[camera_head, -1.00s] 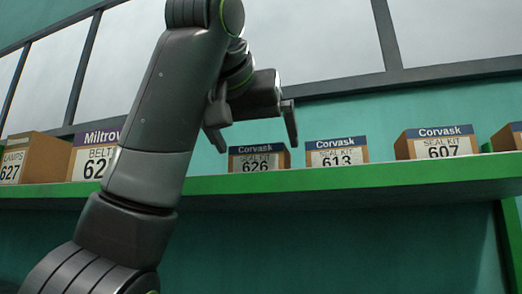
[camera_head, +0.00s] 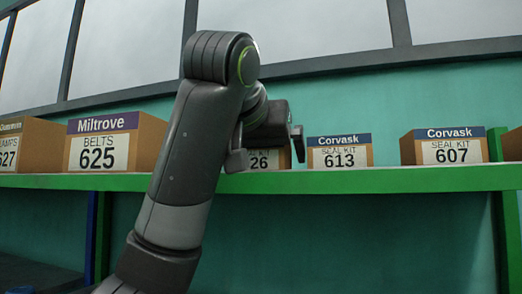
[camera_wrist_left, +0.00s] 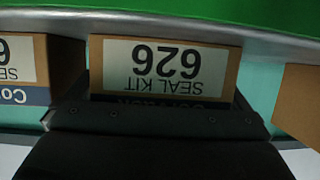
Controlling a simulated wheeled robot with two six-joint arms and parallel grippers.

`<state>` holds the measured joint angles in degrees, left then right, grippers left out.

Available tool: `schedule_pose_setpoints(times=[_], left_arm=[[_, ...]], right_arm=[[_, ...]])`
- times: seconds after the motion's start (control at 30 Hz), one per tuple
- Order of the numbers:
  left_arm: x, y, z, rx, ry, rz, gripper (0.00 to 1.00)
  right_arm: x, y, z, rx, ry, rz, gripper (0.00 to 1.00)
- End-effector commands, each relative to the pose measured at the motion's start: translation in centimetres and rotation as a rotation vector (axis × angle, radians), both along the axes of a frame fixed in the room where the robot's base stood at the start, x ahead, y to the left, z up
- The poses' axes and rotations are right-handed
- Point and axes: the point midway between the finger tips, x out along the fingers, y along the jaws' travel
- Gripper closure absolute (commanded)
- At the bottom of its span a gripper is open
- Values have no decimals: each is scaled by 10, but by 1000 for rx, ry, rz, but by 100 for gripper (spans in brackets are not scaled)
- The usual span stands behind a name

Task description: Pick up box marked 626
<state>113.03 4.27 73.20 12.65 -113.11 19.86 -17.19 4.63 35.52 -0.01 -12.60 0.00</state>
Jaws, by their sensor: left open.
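The box marked 626 (camera_head: 265,159) stands on the green shelf, mostly hidden behind my left gripper in the head view; only "26" shows. In the left wrist view the box (camera_wrist_left: 165,68) appears upside down, its white "626 SEAL KIT" label facing the camera and its Corvask band partly hidden by the dark gripper body. My left gripper (camera_head: 268,152) is open, its fingers on either side of the box's front in the head view. I cannot tell whether they touch it. My right gripper is not in view.
On the green shelf (camera_head: 400,180), box 613 (camera_head: 340,152) and box 607 (camera_head: 443,147) stand to the right. The larger box 625 (camera_head: 112,143) and box 627 (camera_head: 30,146) stand to the left. Gaps separate 626, 613 and 607. A window runs above.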

Motion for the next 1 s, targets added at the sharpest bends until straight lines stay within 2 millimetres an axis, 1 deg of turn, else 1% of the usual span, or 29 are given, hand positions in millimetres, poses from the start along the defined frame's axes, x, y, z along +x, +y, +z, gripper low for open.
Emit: schedule_pose_setpoints(times=[0.13,0.5,0.83,1.0], left_arm=[[0,0,0,0,0,0,0],[0,0,0,0,0,0,48],[-1,0,3,-1,-2,0,48],[-1,0,12,1,-2,1,48]], right_arm=[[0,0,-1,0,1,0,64],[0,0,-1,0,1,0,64],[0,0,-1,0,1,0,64],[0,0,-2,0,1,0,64]])
